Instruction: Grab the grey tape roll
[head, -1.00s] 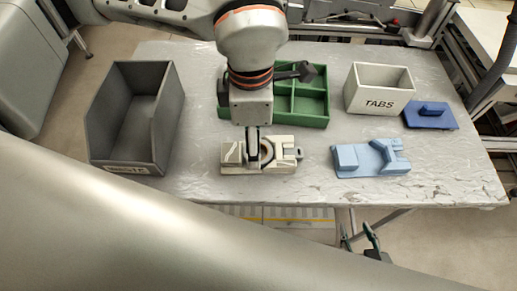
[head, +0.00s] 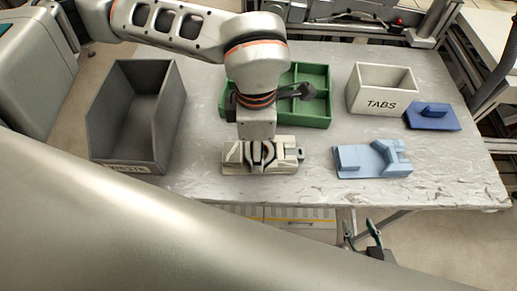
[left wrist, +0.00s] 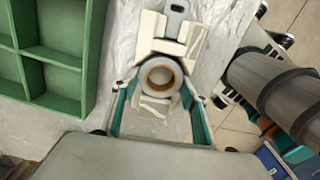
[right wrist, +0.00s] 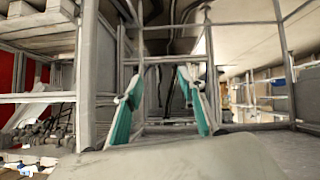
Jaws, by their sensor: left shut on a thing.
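The grey tape roll (left wrist: 161,76) has a tan core and sits in a cream holder (head: 232,157) at the table's front middle. In the left wrist view the holder (left wrist: 192,38) lies under and beyond the roll. My left gripper (left wrist: 160,80) is shut on the roll, with one teal finger on each side of it. In the head view my left gripper (head: 262,154) points down at the holder and hides part of the roll. My right gripper (head: 360,232) is below the table's front edge, empty. Its teal fingers stand apart in the right wrist view (right wrist: 160,80).
A green divided tray (head: 318,112) stands behind the holder; it also shows in the left wrist view (left wrist: 60,55). A dark grey bin (head: 170,125) is at left. A white TABS box (head: 381,103), a dark blue block (head: 433,121) and a light blue fixture (head: 372,168) are at right.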

